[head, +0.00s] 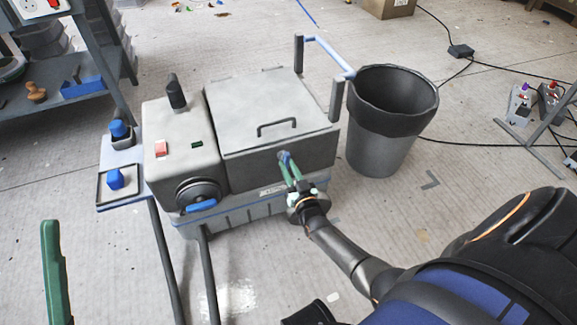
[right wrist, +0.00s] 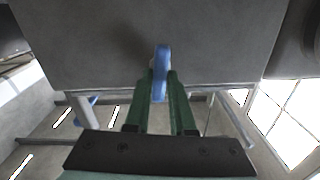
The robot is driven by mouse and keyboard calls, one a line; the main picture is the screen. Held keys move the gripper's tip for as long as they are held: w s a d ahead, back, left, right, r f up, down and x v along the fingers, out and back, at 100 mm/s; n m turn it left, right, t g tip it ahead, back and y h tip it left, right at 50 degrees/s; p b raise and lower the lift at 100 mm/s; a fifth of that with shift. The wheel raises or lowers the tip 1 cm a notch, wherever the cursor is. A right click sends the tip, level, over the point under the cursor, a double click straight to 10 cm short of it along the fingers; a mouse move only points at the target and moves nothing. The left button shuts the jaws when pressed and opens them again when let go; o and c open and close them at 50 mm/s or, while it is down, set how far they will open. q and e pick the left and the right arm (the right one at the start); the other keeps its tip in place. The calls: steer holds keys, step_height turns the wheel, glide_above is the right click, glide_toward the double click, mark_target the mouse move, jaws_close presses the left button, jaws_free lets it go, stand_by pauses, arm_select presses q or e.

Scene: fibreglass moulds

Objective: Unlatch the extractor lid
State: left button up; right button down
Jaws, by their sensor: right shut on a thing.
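The grey extractor has a flat lid (head: 268,105) with a dark bar handle (head: 278,127); the lid lies closed on the box. A small blue latch (head: 284,156) is on the box's front face, below the lid's front edge. My right gripper (head: 288,163) has its green fingers shut on the latch. In the right wrist view the blue latch (right wrist: 162,70) stands upright between the fingertips (right wrist: 160,82).
A dark bin (head: 390,115) stands right of the extractor, near its blue push bar (head: 328,55). A side shelf (head: 122,185) with blue items juts out at the extractor's left. A grey rack (head: 95,70) stands at upper left. Cables cross the floor at right.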

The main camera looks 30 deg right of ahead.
arm_select(q)
steer(key=shift+r, duration=0.15)
arm_select(e)
steer(key=shift+n, duration=1)
steer(key=c, duration=0.8)
jaws_free()
arm_select(q)
steer(key=shift+r, duration=0.1)
arm_select(e)
steer(key=shift+o, duration=0.2)
arm_select(q)
steer(key=shift+m, duration=0.3)
steer(key=r+p, duration=0.4)
steer(key=shift+s+a+r+p, duration=0.1)
steer(key=shift+a+r+p, duration=0.15)
steer(key=shift+a+p, duration=0.05)
arm_select(e)
steer(key=v, duration=1.2)
steer(key=shift+s+a, duration=0.15)
steer(key=shift+s, duration=0.1)
arm_select(q)
steer(key=shift+d+f, duration=0.1)
arm_select(e)
steer(key=shift+r, duration=0.1)
